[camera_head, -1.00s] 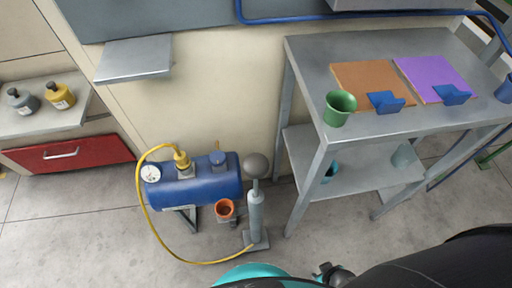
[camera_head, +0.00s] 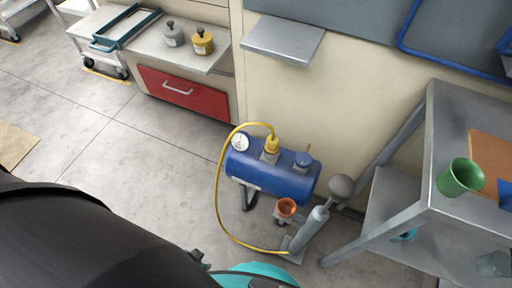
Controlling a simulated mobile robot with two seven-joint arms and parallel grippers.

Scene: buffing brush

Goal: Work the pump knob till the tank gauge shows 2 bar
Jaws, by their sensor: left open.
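The blue tank (camera_head: 272,175) lies on its side on a stand on the floor, near the beige wall. Its round white gauge (camera_head: 240,142) is at the left end; the needle is too small to read. The grey ball-shaped pump knob (camera_head: 341,187) tops the pump (camera_head: 312,228), which stands on a floor plate. A yellow hose (camera_head: 220,200) runs from the tank top to the pump base. My left arm comes in from the lower left; small dark parts of my left gripper (camera_head: 203,260) show at its end, open and apart from the knob. My right gripper is out of view.
A grey metal table (camera_head: 440,130) with a green cup (camera_head: 460,178) stands close right of the pump. A red drawer (camera_head: 183,93) is at the back left.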

